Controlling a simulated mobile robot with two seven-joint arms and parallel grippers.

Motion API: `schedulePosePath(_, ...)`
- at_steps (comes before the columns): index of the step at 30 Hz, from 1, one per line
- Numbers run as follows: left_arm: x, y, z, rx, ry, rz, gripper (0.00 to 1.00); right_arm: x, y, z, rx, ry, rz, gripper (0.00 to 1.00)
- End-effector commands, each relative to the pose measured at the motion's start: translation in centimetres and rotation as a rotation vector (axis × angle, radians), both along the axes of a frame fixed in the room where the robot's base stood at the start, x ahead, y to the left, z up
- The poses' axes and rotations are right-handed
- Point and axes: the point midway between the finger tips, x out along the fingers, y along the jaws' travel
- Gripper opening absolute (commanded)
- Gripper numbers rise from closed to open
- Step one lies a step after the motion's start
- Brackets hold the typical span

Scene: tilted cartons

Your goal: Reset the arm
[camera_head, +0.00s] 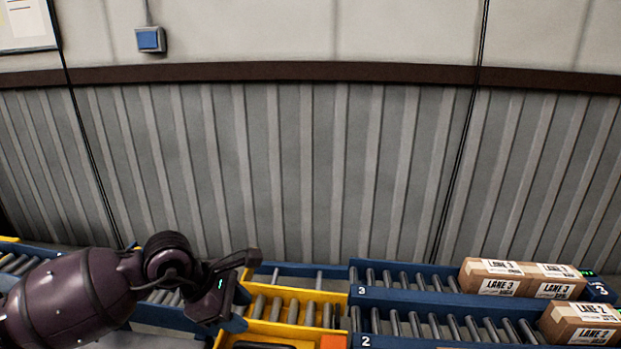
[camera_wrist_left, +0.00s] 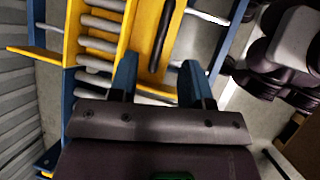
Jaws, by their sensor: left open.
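My left arm comes in from the lower left in the head view. Its gripper (camera_head: 243,290) hangs at the left end of the conveyor lanes, over or beside the yellow roller section (camera_head: 291,308). In the left wrist view the two blue fingers of the left gripper (camera_wrist_left: 158,76) stand apart with nothing between them. The yellow roller section (camera_wrist_left: 122,62) lies beyond the fingertips; I cannot tell the exact gap. My right gripper does not show in either view.
Cartons marked LANE 3 (camera_head: 522,279) sit on the blue roller lane 3 (camera_head: 405,294) at the right. A LANE 2 carton (camera_head: 582,324) sits on lane 2 (camera_head: 440,326). A grey ribbed wall (camera_head: 300,170) stands behind. The rollers near the gripper carry no carton.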

Motion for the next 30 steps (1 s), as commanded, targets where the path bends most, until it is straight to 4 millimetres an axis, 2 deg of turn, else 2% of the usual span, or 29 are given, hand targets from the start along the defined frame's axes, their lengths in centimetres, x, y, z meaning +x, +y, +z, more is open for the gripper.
schedulePosePath(2,-0.2,-1.9,1.3,-0.153,0.043,0.046,0.44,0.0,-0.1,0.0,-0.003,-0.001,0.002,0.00)
schedulePosePath(9,-0.3,-7.4,9.2,-0.751,0.293,0.232,0.44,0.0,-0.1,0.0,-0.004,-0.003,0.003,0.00)
schedulePosePath(13,-0.2,-8.4,12.2,-1.068,0.507,0.371,0.44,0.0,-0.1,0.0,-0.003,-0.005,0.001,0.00)
schedulePosePath(17,0.5,-7.5,13.7,-1.368,0.752,0.550,0.44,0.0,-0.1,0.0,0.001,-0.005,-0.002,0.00)
schedulePosePath(20,1.3,-5.9,13.4,-1.582,0.959,0.717,0.44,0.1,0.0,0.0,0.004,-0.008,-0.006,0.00)
schedulePosePath(23,2.0,-3.6,11.7,-1.781,1.170,0.909,0.44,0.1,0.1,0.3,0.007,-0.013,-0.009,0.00)
schedulePosePath(26,2.1,-1.1,8.9,-1.944,1.363,1.104,0.44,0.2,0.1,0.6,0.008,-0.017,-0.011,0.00)
schedulePosePath(30,1.1,2.0,3.9,-2.122,1.599,1.375,0.44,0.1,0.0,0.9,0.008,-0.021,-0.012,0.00)
